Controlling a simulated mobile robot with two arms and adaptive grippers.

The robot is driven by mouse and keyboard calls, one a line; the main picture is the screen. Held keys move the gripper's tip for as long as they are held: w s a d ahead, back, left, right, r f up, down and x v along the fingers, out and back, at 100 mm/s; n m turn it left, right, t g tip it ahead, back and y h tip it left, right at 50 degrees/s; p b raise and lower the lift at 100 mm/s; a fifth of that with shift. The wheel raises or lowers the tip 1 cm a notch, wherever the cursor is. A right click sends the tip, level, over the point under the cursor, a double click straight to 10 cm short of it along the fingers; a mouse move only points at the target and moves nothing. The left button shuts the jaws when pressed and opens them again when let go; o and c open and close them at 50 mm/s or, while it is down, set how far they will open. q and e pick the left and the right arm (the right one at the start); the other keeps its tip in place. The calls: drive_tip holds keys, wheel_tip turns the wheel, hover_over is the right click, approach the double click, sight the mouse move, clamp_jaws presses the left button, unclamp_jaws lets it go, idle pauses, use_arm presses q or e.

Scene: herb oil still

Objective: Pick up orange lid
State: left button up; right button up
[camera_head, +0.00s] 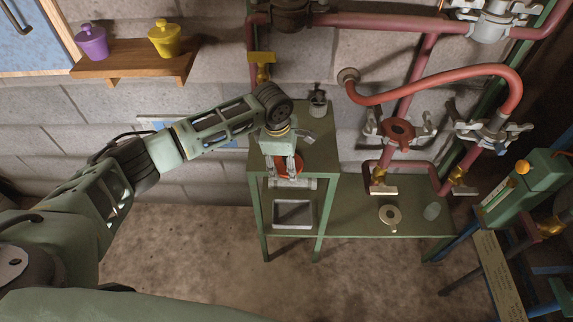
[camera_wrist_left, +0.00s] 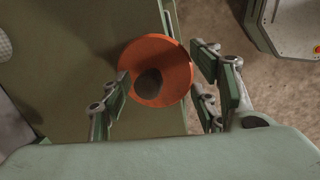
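An orange lid (camera_wrist_left: 177,66), a round disc with a dark round patch near its middle, lies at the front edge of the green stand's top. In the head view the lid (camera_head: 291,165) shows partly behind my fingers. My left gripper (camera_wrist_left: 165,88) is above it, pointing down, with its fingers apart on the two sides of the lid; it also shows in the head view (camera_head: 282,168). The finger pads look very near the lid's rim; I cannot tell if they touch it. My right gripper is not in view.
The green stand (camera_head: 321,152) holds a small dark grey pot (camera_head: 318,102) at the back and a pale tray (camera_head: 293,214) below. A lower green bench (camera_head: 350,220) to the right carries a round brass-coloured piece (camera_head: 390,216). Red pipes (camera_head: 430,84) hang behind. A wall shelf (camera_head: 130,62) holds purple and yellow pots.

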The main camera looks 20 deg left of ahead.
use_arm(q)
drive_tip(key=c, duration=1.1)
drive_tip(key=shift+c, duration=0.3)
drive_tip(key=shift+r, duration=0.25)
clamp_jaws()
drive_tip(key=r, duration=0.3)
drive_tip(key=shift+w+d+r+b, duration=0.1)
drive_tip(key=shift+d+r+b, duration=0.15)
drive_tip(key=shift+r+b, duration=0.15)
drive_tip(key=d+r+p, duration=0.5)
drive_tip(key=d+r, duration=0.6)
drive_tip(key=shift+w+r, duration=0.15)
drive_tip(key=shift+w, duration=0.1)
drive_tip(key=shift+d, duration=0.1)
